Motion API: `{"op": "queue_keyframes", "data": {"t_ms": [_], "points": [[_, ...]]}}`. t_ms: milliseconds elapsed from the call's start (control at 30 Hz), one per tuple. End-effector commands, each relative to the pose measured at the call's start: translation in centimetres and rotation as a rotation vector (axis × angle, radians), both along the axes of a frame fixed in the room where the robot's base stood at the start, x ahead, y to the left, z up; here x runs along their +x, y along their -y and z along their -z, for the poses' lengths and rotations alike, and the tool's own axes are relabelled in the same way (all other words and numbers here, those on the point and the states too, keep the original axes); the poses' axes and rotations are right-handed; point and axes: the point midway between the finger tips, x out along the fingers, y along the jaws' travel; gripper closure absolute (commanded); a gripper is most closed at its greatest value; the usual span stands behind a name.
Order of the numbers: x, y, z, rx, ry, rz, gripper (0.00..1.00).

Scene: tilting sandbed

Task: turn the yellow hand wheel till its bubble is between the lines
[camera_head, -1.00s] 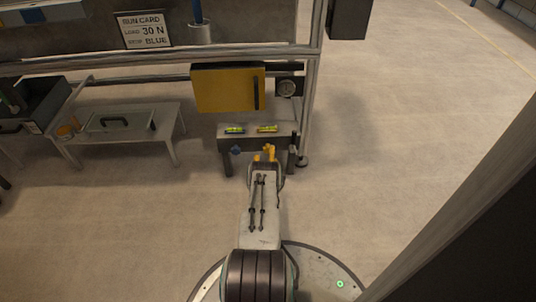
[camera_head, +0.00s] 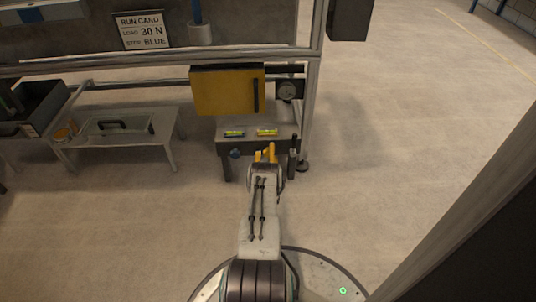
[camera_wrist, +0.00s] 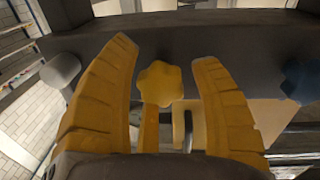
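My gripper (camera_head: 265,153) is open at the front of a small grey bench (camera_head: 223,144); in the head view the wheel cannot be told apart from the fingers. Two yellow-green bubble levels lie on the bench top, a left one (camera_head: 234,133) and a right one (camera_head: 267,131). Their bubbles and lines are too small to read.
A blue hand wheel (camera_head: 236,153) is on the bench front, left of my gripper; it also shows in the wrist view (camera_wrist: 300,80). A grey knob (camera_wrist: 60,70) is on the other side. A yellow panel (camera_head: 225,90) hangs above the bench. Floor at right is clear.

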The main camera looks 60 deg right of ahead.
Motion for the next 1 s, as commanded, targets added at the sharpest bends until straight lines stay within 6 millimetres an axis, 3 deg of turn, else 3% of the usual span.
{"op": "queue_keyframes", "data": {"t_ms": [533,1000], "points": [[-0.02,-0.05,0.11,0.002,-0.001,-0.001,0.91],[0.0,-0.1,0.25,0.125,0.18,0.002,0.92]]}}
